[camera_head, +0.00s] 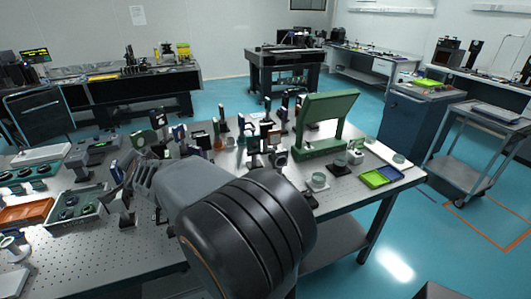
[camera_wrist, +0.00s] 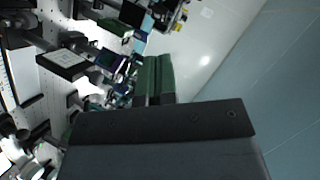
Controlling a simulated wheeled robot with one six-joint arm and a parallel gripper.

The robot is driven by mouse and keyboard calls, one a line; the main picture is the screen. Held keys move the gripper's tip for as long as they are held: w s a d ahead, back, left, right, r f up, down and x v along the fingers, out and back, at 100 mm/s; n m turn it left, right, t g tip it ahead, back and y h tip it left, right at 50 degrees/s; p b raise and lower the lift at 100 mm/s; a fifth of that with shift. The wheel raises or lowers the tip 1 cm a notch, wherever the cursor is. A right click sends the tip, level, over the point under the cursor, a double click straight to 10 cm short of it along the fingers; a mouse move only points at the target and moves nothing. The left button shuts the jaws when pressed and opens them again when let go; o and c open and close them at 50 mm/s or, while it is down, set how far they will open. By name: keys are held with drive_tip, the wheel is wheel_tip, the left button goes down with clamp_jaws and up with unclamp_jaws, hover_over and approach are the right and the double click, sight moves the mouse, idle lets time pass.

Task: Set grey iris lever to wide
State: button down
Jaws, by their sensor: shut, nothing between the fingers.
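My gripper (camera_wrist: 157,62) shows in the wrist view as two narrow strips side by side, closed together with nothing between them. It hangs over the optical table (camera_head: 345,192), near the optics. In the head view my own arm covers most of the gripper. Several posted optics stand around it, among them a dark square mount (camera_head: 280,158) and a round-faced mount (camera_head: 158,119). I cannot tell which of them is the grey iris, and its lever is too small or hidden to make out. No contact between the gripper and a lever can be seen.
A green angled stand (camera_head: 322,118) rises behind the optics. A green and blue tray (camera_head: 378,177) lies near the table's right corner. A grey bin (camera_head: 72,222) and an orange tray (camera_head: 26,213) are at left.

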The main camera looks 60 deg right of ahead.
sight(275, 154)
drive_tip(key=s+d+f+m+g+h, duration=0.2)
drive_tip(key=d+m+g+h, duration=0.65)
drive_tip(key=d+m, duration=0.85)
drive_tip(key=s+d+f+m+g, duration=0.5)
drive_tip(key=s+d+m+g, duration=0.3)
drive_tip(key=s+g, duration=0.2)
drive_tip(key=shift+s+f+m+g+h, duration=0.3)
drive_tip(key=shift+m+g+h, duration=0.1)
drive_tip(key=shift+g+h, duration=0.05)
drive_tip(key=p+x, duration=0.4)
drive_tip(key=x, duration=1)
drive_tip(key=shift+a+r, duration=0.1)
drive_tip(key=shift+r, duration=0.05)
